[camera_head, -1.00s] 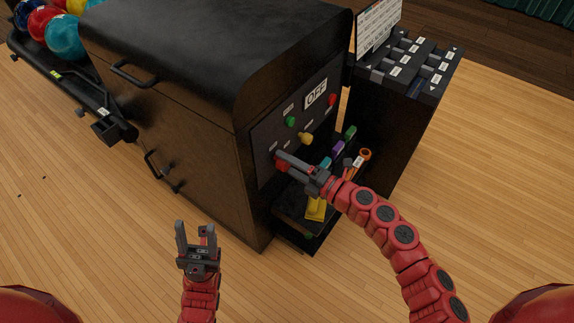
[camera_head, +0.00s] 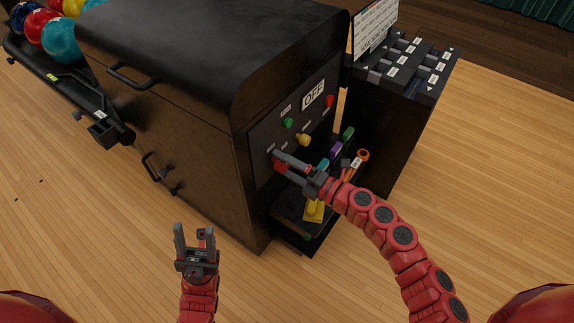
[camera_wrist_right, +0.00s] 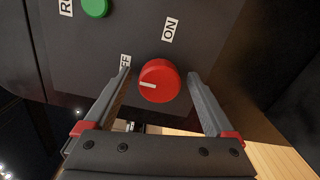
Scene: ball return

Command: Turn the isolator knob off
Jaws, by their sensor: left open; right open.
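The red isolator knob (camera_wrist_right: 159,82) is on the dark panel (camera_head: 262,141) of the ball return. In the right wrist view its white pointer line points left, on the side of the partly hidden OFF label (camera_wrist_right: 125,62); the ON label (camera_wrist_right: 170,29) is above it. My right gripper (camera_wrist_right: 159,76) is open, one finger on each side of the knob, with visible gaps. In the head view the right gripper (camera_head: 281,160) partly covers the knob (camera_head: 279,167). My left gripper (camera_head: 193,229) is open and empty, low in front of the cabinet.
A shelf with coloured items is beneath. A side cabinet (camera_head: 385,125) stands to the right.

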